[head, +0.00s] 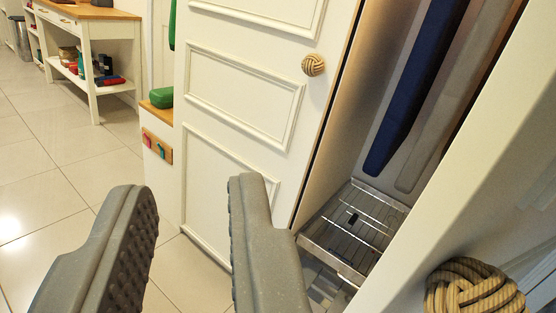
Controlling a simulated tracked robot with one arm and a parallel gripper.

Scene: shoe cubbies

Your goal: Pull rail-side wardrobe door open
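The wardrobe has a white panelled door (240,110) with a round knotted-rope knob (313,64) near its right edge. A second pale door (455,180) with a larger-looking rope knob (475,290) fills the lower right, close to the camera. Between the two doors the interior is exposed, with a dark blue garment (415,85) and a grey one (455,100) hanging in it. The rail itself is out of view, and I cannot tell which door is the rail-side one. My gripper (190,190) is open and empty, its fingers left of the near knob and touching neither knob.
A metal wire rack (355,228) sits at the bottom of the wardrobe. A low cabinet with a green item (161,97) stands left of the panelled door. A white shelf table (92,50) stands farther back. The tiled floor (45,190) at left is clear.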

